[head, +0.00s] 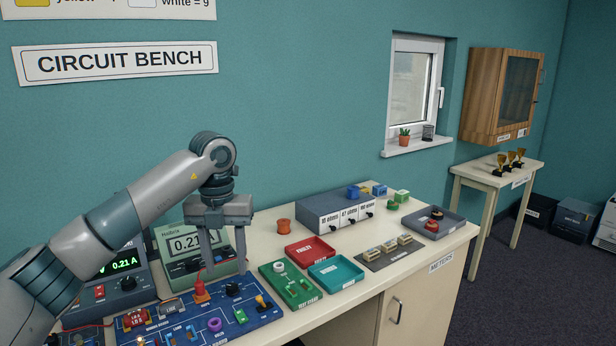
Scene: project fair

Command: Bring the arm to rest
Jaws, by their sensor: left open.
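My left arm (135,210) comes in from the left and bends down at the wrist. My left gripper (226,272) points down with its two fingers apart and nothing visible between them. It is in front of the meter reading 0.21 (168,243), partly hiding it. Its fingertips appear above the far edge of the blue circuit board (245,325); the exact height is hard to tell. A red plug-like part (201,292) with a wire stands just left of the fingertips. My right gripper is not in view.
A supply showing 0.21 A (125,285) stands at the left. Right of the board are a green tray (303,300), a red tray (328,252), a teal tray (352,281), a grey drawer box (325,215) and a grey tray (452,232). The bench front edge is mostly bare.

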